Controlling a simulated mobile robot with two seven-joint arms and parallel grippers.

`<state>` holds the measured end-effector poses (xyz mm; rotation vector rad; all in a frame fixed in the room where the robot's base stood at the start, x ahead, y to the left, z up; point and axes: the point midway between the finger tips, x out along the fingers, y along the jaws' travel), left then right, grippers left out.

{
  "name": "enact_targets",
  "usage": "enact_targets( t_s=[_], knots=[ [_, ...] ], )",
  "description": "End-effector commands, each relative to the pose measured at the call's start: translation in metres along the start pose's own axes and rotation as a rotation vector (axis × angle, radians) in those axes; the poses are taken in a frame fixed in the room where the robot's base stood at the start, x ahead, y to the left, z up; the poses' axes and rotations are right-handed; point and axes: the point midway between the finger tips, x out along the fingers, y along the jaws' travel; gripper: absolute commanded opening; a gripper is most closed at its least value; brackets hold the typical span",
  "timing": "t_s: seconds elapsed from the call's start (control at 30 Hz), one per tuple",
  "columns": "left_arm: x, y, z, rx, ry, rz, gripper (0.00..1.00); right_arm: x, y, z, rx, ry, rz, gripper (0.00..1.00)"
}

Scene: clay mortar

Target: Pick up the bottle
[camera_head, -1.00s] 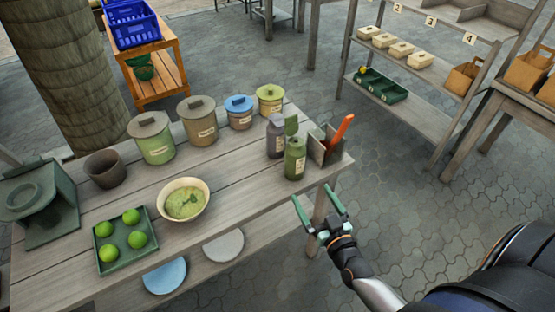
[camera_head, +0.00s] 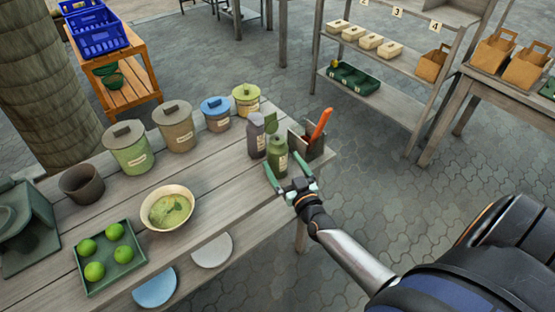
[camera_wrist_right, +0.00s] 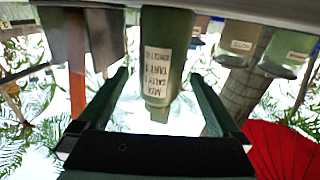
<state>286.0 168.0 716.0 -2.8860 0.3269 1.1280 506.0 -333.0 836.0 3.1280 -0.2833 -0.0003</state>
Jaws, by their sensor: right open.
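The green bottle (camera_head: 278,158) with a pale label stands upright near the right end of the table. A grey-purple bottle (camera_head: 256,138) stands just behind and left of it. My right gripper (camera_head: 284,170) is open in front of the green bottle, with one finger on each side of its lower part. In the right wrist view, the picture is upside down; the green bottle (camera_wrist_right: 166,60) shows between the two open fingers (camera_wrist_right: 160,76). I cannot tell whether the fingers touch it. My left gripper is not in view.
A holder (camera_head: 308,146) with an orange-handled tool stands close right of the bottles. Lidded canisters (camera_head: 176,127) line the back of the table. A bowl (camera_head: 166,208) and a tray of limes (camera_head: 127,268) sit to the left. Bare tabletop (camera_head: 225,172) lies between the bowl and bottles.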

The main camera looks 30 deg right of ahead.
Motion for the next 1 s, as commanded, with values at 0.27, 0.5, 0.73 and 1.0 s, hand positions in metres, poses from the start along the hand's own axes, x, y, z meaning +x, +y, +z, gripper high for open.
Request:
enact_targets(
  t_s=[0.27, 0.5, 0.73, 1.0],
  knots=[
    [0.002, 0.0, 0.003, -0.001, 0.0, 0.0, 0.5, 0.037, -0.001, -0.002, -0.001, 0.002, -0.001, 1.0],
    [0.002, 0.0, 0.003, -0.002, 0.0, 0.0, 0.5, 0.04, -0.001, -0.001, 0.0, 0.0, -0.001, 1.0],
    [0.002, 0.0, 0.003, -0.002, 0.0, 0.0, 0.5, 0.04, -0.001, -0.002, 0.0, 0.0, -0.001, 0.82],
    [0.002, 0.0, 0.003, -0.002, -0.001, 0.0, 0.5, 0.04, -0.001, -0.002, 0.001, 0.0, 0.0, 0.52]
  ],
)
